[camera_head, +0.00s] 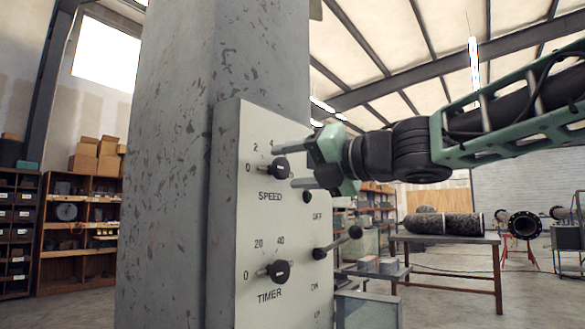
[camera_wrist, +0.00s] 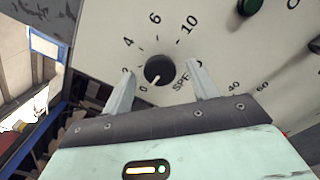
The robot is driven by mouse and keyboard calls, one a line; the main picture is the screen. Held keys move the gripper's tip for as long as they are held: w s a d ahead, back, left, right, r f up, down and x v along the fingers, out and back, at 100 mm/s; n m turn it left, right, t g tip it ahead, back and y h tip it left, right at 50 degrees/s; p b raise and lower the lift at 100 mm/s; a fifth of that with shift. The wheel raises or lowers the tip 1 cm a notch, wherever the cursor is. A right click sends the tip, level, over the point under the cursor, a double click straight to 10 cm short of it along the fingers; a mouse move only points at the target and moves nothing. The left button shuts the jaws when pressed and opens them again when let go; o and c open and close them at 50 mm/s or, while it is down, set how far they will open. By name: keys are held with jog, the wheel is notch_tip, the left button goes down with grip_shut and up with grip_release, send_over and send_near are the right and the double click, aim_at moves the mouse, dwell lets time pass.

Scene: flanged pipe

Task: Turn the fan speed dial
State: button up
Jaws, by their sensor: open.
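The fan speed dial (camera_head: 281,168) is a round black knob above the word SPEED on a pale control panel (camera_head: 250,215). In the wrist view the dial (camera_wrist: 159,70) has numbers from 0 to 10 around it, and its pale pointer mark faces the 0. My gripper (camera_head: 285,165) is open in front of the panel. In the wrist view its two fingertips (camera_wrist: 160,68) are apart, one on each side of the dial, with visible gaps to it. I cannot tell how far the tips are from the panel face.
A black timer dial (camera_head: 280,271) sits below on the same panel. A lever with a dark knob (camera_head: 338,243) sticks out at its right. A grey pillar (camera_head: 165,180) stands behind the panel.

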jog(key=v, duration=1.1)
jog(key=shift+s+d, duration=0.1)
